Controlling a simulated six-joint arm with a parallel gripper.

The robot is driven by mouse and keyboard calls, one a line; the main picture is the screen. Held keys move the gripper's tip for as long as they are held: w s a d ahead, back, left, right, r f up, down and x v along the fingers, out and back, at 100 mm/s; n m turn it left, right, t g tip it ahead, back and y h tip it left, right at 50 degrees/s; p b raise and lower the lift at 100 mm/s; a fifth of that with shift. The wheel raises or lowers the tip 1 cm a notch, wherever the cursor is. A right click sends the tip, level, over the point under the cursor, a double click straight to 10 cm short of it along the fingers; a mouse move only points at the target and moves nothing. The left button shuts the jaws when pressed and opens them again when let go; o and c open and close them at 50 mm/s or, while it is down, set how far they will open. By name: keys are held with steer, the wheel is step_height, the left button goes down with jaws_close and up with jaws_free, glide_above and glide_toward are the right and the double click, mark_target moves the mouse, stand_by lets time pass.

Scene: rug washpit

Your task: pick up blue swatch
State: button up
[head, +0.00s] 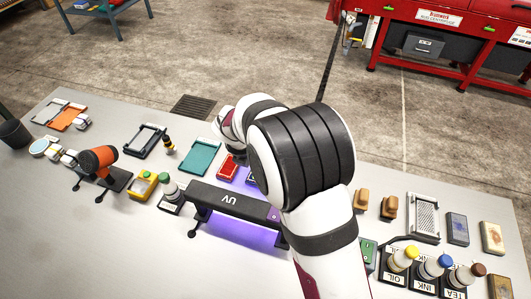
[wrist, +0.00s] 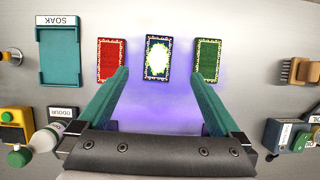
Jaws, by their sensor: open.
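The blue swatch (wrist: 157,58) lies flat in the middle of the wrist view, with a dark blue border and a bright white centre. A red swatch (wrist: 112,60) lies to its left and a green swatch (wrist: 207,61) to its right, with gaps between them. My gripper (wrist: 164,74) is open and empty, its two teal fingers spread on either side of the blue swatch's near side, tips overlapping the red and green swatches in the picture. In the head view the red swatch (head: 228,167) shows; a sliver of the blue swatch (head: 251,176) shows beside my arm, which hides the green swatch and my gripper.
A black UV lamp (head: 231,203) on legs stands close in front of the swatches, casting violet light. A teal soak tray (wrist: 58,52) lies left. Bottles (head: 403,258) and wooden brushes (head: 361,199) stand right. An orange tool (head: 98,159) stands farther left.

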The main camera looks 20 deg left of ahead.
steer(key=x, duration=0.9)
steer(key=shift+a+f, duration=0.2)
steer(key=shift+f, duration=0.1)
steer(key=shift+f, duration=0.15)
steer(key=c, duration=1.4)
step_height(320, 180, up, 4)
steer(key=shift+w+r, duration=0.1)
steer(key=shift+r, duration=0.1)
steer(key=d+r+m+h, duration=0.1)
steer(key=d+r+m, duration=0.2)
steer(key=d, duration=0.4)
steer(key=d+r+m+g+h, duration=0.1)
steer(key=d+r+m, duration=0.25)
steer(key=d, duration=0.25)
steer(key=d+r+m+h, duration=0.1)
steer(key=d+r+m, duration=0.25)
steer(key=d, duration=0.35)
steer(key=s+d+r+m+g+y, duration=0.1)
steer(key=s+d+r+m+g, duration=0.1)
steer(key=m, duration=0.6)
steer(key=s+d+r+m+g+y, duration=0.1)
steer(key=s+d+r+m+g, duration=0.2)
steer(key=r+m, duration=0.4)
steer(key=s+d+r+m+g+y, duration=0.1)
steer(key=s+d+r+m+g, duration=0.2)
steer(key=m, duration=0.7)
steer(key=shift+s+d+r+m, duration=0.2)
steer(key=shift+s+r+m, duration=0.1)
steer(key=shift+s+r, duration=0.85)
